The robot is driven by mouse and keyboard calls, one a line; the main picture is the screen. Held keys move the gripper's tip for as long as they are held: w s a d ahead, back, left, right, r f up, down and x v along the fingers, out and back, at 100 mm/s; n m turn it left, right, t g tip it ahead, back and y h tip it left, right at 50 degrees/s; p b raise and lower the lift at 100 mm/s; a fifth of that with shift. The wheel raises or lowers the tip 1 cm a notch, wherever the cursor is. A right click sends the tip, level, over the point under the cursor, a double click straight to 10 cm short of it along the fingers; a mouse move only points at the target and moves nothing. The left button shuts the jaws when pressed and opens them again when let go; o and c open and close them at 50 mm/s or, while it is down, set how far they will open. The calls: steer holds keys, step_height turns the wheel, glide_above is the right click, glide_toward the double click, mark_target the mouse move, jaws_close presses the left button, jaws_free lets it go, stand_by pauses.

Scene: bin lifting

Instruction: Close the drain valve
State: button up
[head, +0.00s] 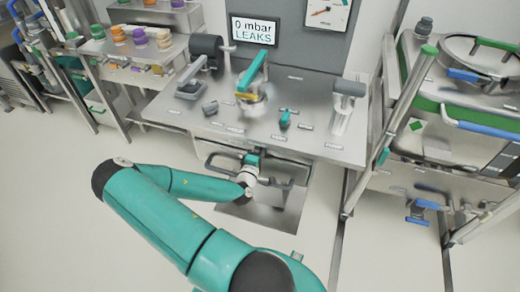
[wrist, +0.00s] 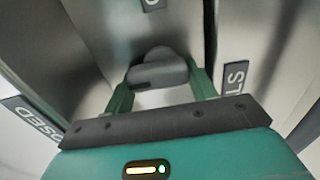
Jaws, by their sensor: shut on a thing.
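My gripper (wrist: 162,84) has its two green fingers on either side of a dark grey rounded handle (wrist: 158,68) in the wrist view, and it is shut on this handle. The handle appears to be the drain valve's. It sits in front of a grey metal surface. In the head view my teal arm reaches forward, and my gripper (head: 252,160) is low at the front of the workbench, below its top edge. The handle cannot be made out clearly there. A label ending in "OSED" (wrist: 36,122) is at the left in the wrist view.
The metal workbench (head: 190,118) carries several fittings. A screen (head: 253,30) reads "0 mbar LEAKS", with a dial gauge (head: 326,12) beside it. A shelf with coloured pieces (head: 140,38) stands left, a green-framed rack (head: 440,110) right. Another partly cut-off label (wrist: 234,76) is near the handle.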

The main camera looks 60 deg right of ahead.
steer(key=shift+s, duration=0.1)
stand_by(0.3)
steer(key=o, duration=1)
steer(key=shift+a, duration=0.1)
steer(key=a, duration=0.4)
steer(key=s+a, duration=0.1)
steer(key=a, duration=0.4)
steer(key=s+a, duration=0.1)
steer(key=a, duration=0.3)
steer(key=shift+a, duration=0.3)
